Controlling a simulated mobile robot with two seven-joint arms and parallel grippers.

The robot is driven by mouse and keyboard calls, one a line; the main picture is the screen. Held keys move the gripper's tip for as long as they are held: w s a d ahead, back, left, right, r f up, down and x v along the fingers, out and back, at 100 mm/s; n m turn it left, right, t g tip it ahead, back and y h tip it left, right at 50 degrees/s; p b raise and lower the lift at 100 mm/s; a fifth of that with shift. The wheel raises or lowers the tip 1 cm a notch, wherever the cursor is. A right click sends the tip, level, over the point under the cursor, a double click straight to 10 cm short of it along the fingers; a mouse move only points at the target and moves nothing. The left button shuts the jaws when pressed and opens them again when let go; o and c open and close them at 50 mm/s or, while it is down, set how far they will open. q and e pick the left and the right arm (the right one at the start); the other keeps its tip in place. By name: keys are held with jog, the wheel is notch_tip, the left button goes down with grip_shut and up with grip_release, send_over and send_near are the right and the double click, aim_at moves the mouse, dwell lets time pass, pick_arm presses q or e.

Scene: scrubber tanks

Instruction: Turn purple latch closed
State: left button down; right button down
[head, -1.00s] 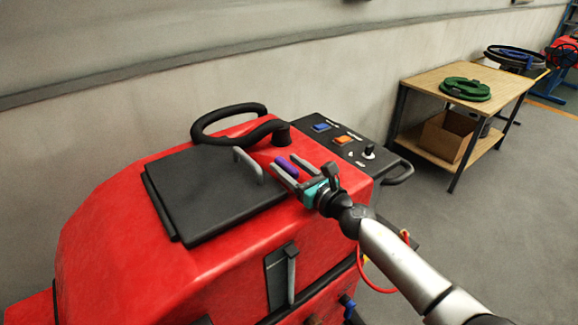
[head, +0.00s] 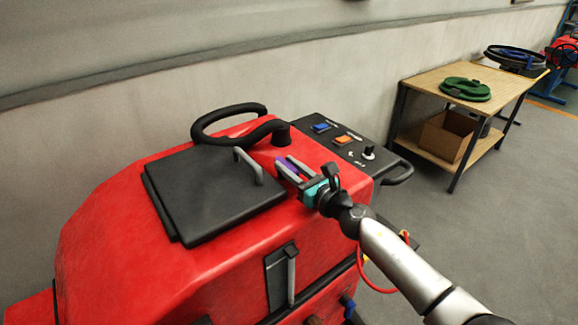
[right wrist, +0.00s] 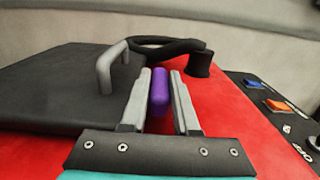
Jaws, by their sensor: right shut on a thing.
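The purple latch (right wrist: 160,92) stands on the red top of the scrubber machine, beside the dark lid (head: 210,192). In the head view the latch (head: 283,168) is mostly hidden by my fingers. My right gripper (head: 291,168) is shut on the latch. In the right wrist view one finger of the right gripper (right wrist: 160,95) lies along each side of the latch; a thin gap seems to show at the right finger. The lid lies flat, with a grey handle (head: 248,165) at its right edge. My left gripper is not in view.
A black steering wheel (head: 229,110) rises behind the lid. A control panel (head: 335,135) with blue and orange switches lies to the right of the gripper. A wooden table (head: 420,83) with a green coil (head: 466,89) stands farther right.

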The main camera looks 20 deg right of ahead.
jog(key=m+h+p, duration=0.2)
jog(key=h+p, duration=0.1)
jog(key=shift+s+a+r+t, duration=0.1)
jog(key=shift+a+r+t, duration=0.05)
jog(key=shift+a+t, duration=0.2)
jog(key=shift+a+m+h+p, duration=0.2)
jog(key=shift+m+h+p, duration=0.5)
jog(key=shift+h, duration=0.4)
jog(key=shift+a+m+h, duration=0.15)
jog(key=shift+m+h, duration=0.65)
jog(key=shift+h, duration=0.3)
jog(key=shift+a+f+m+h, duration=0.1)
jog(key=shift+m+h, duration=0.45)
jog(key=shift+h, duration=0.4)
jog(key=shift+a+f+m+h, duration=0.1)
jog(key=shift+m+h, duration=0.45)
jog(key=shift+h, duration=0.7)
jog(key=c, duration=0.7)
grip_release()
jog(key=shift+o, duration=0.2)
